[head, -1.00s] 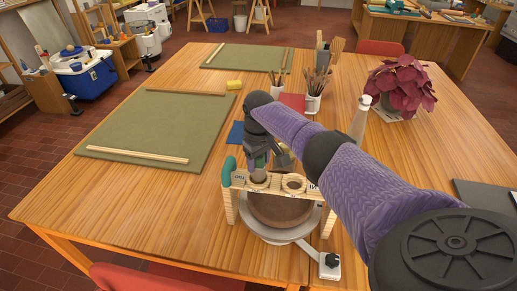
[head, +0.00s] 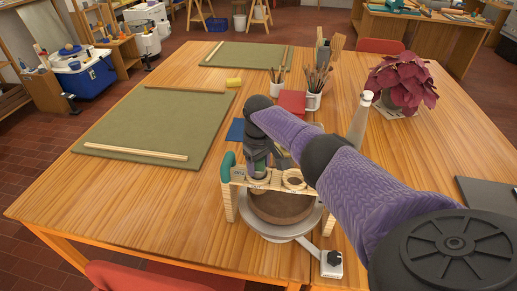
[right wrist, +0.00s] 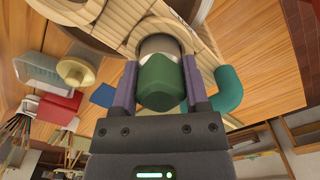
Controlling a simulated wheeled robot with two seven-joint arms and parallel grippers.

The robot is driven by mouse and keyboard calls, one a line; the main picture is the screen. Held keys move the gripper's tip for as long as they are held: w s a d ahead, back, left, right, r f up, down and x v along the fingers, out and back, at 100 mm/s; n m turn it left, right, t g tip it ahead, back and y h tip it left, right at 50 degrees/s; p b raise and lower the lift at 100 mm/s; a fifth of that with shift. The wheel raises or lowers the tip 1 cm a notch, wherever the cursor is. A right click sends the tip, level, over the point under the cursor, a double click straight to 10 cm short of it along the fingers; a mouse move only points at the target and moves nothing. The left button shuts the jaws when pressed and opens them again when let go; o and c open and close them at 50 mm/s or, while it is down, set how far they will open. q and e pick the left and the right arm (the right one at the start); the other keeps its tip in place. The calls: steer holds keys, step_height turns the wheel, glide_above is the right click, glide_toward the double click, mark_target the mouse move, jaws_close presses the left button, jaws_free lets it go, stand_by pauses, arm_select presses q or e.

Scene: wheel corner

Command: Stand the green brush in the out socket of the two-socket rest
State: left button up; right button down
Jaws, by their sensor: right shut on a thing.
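The two-socket rest (head: 239,177) is a pale wooden bridge with two ring sockets and small dark lettering. It stands over a round brown-topped wheel at the table's front. My right gripper (head: 260,175) is above its left socket. In the right wrist view, my right gripper (right wrist: 161,85) is shut on the green brush (right wrist: 162,82), whose green end faces the camera. The brush's pale lower part sits at a wooden ring; how deep it goes is hidden. The right socket (head: 294,180) looks empty. My left gripper is not in view.
A teal curved piece (head: 228,166) is at the rest's left end. Behind are a blue square (head: 236,130), a red block (head: 292,103), a brush cup (head: 313,98), a bottle (head: 359,122) and a potted plant (head: 402,85). The left table has green boards (head: 165,125) and bare wood.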

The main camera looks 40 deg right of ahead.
steer(key=shift+f+b, duration=0.35)
steer(key=shift+f, duration=0.2)
jaws_free()
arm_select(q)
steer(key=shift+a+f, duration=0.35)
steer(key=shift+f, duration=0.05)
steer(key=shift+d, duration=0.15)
arm_select(e)
steer(key=shift+r, duration=0.25)
step_height(320, 180, up, 7)
steer(key=p, duration=0.7)
steer(key=shift+f, duration=0.1)
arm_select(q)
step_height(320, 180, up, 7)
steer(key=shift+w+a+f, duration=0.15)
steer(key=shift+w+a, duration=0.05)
arm_select(e)
steer(key=shift+f, duration=0.1)
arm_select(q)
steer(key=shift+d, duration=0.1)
